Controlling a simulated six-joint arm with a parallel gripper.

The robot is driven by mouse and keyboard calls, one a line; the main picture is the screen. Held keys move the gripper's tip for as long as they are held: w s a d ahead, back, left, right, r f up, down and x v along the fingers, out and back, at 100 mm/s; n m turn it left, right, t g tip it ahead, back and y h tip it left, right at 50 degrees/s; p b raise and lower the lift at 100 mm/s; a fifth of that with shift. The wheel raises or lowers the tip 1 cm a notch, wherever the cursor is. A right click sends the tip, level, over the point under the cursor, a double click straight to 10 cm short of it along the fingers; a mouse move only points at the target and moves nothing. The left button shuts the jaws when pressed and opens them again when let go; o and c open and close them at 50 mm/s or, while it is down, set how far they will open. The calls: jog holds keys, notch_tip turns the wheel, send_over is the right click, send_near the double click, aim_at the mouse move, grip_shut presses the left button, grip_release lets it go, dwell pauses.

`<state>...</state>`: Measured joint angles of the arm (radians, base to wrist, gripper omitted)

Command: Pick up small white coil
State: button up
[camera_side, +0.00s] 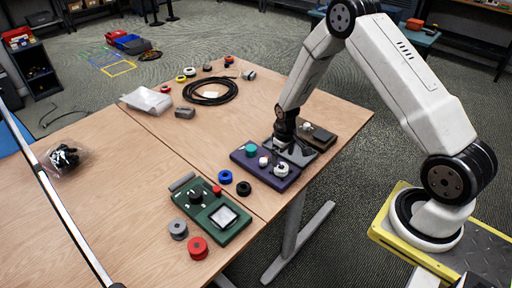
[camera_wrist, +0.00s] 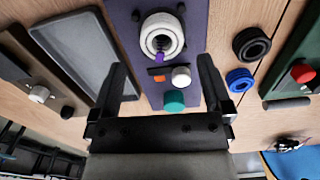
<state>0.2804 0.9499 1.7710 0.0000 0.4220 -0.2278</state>
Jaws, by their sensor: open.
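A white ring-shaped coil (camera_wrist: 150,24) sits on the purple board (camera_wrist: 125,20) in the wrist view, with a dark centre. It also shows in the side view (camera_side: 282,170) near the board's right end. A smaller white round piece (camera_wrist: 181,77) sits beside it on the same board, next to a teal one (camera_wrist: 174,100). My gripper (camera_wrist: 161,62) is open and empty in the wrist view. Its fingers frame the purple board, with the ring-shaped coil beyond the fingertips. In the side view, my gripper (camera_side: 284,143) is above the grey tray, behind the purple board; its fingertips are hard to make out.
A grey tray (camera_wrist: 85,55) and a brown board (camera_wrist: 30,62) with a white knob lie left in the wrist view. Blue (camera_wrist: 240,80) and black (camera_wrist: 252,44) coils lie right on bare wood. A green board (camera_side: 215,215) and red spool (camera_side: 198,247) are nearer in the side view.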

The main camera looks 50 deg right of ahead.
aim_at(281, 167)
jog(key=shift+f, duration=0.3)
jog(key=shift+w+a+f, duration=0.1)
jog(key=shift+f, duration=2.35)
grip_shut()
jog(key=shift+r, duration=0.1)
